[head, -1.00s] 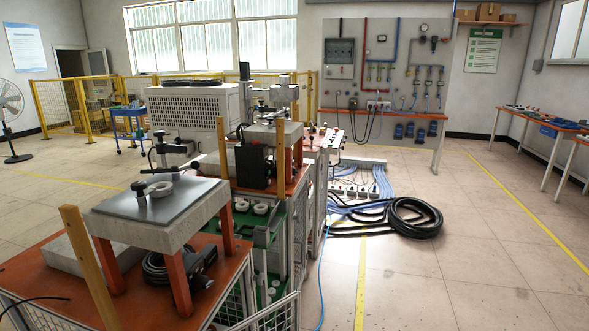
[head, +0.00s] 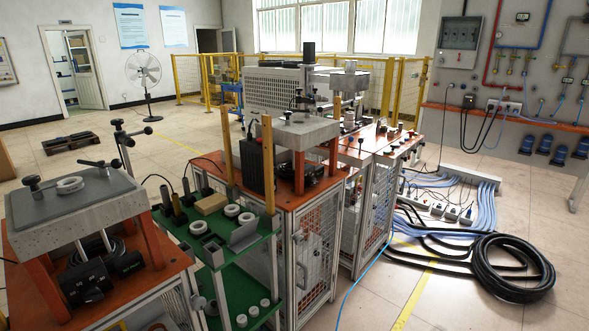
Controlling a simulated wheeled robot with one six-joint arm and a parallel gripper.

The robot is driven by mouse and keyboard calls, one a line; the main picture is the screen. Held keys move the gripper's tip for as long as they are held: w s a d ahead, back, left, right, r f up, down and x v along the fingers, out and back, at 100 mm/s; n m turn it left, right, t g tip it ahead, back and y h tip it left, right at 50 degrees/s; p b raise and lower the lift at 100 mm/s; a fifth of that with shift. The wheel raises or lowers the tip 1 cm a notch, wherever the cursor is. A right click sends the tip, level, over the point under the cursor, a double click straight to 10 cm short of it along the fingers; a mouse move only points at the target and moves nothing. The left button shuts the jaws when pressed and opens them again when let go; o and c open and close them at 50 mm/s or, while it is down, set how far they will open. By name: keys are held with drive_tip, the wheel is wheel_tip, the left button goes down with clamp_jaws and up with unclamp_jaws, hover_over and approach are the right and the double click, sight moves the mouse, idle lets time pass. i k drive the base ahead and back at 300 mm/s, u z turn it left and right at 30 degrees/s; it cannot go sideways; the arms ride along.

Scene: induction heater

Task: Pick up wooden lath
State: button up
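Two upright wooden laths stand close together near the middle of the head view: a left lath (head: 227,150) and a right lath (head: 268,168). They are beside the front of the second machine, at the edge of the green-topped trolley. The feet of both are hard to make out. A third narrow upright piece of similar colour (head: 334,135) shows behind them, by the right side of that machine's slab. My gripper is not in view.
A green-topped trolley (head: 243,258) with white rings and a brown block (head: 210,204) stands between two orange-topped machine benches. A concrete slab press (head: 75,212) is at left. A coiled black hose (head: 513,267) lies on the floor at right.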

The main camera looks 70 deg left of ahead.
sight(266, 120)
drive_tip(key=u, duration=0.5)
drive_tip(key=i, duration=1.3)
drive_tip(key=u, duration=1)
